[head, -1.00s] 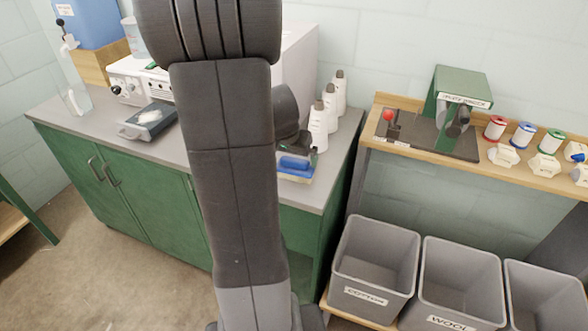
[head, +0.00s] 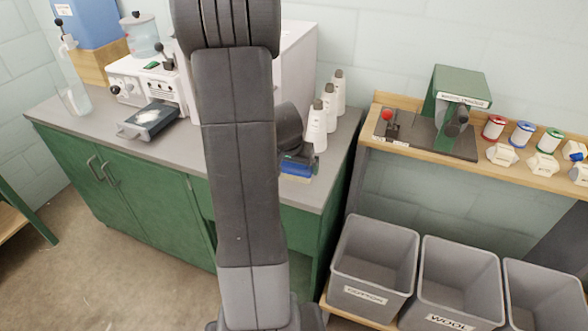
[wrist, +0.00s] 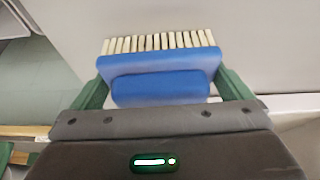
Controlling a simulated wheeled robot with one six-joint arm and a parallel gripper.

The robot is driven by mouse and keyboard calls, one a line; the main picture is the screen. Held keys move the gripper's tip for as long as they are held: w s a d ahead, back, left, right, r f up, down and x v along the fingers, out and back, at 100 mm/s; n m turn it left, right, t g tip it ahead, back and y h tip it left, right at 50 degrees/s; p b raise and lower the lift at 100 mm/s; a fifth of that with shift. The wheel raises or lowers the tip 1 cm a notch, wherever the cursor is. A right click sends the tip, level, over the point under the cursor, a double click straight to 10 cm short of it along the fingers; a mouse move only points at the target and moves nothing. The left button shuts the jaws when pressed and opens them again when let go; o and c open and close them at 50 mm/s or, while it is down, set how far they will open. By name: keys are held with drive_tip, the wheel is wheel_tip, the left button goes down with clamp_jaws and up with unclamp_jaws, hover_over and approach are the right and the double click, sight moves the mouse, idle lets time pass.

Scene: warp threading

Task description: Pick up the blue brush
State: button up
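The blue brush (wrist: 165,72), a blue block with a row of cream bristles, lies straight ahead of my gripper in the wrist view. In the head view, the blue brush (head: 297,168) is near the right end of the grey-topped counter, partly hidden by my gripper. My gripper (wrist: 162,82) has its two green fingers spread wide, one at each end of the brush. The fingertips are partly hidden by the brush, and I see no clear sign of a firm grip.
White cone spools (head: 317,125) stand just behind and right of the brush. A large white box (head: 298,62) is behind my arm. A grey tray (head: 147,122) sits left on the counter. Grey bins (head: 373,265) and a wooden shelf (head: 520,178) are at the right.

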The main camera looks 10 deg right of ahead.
drive_tip(key=c, duration=0.5)
wheel_tip(320, 180, up, 10)
drive_tip(key=shift+r+p, duration=0.1)
drive_tip(key=shift+p, duration=0.35)
drive_tip(key=shift+o, duration=0.8)
drive_tip(key=shift+c, duration=0.2)
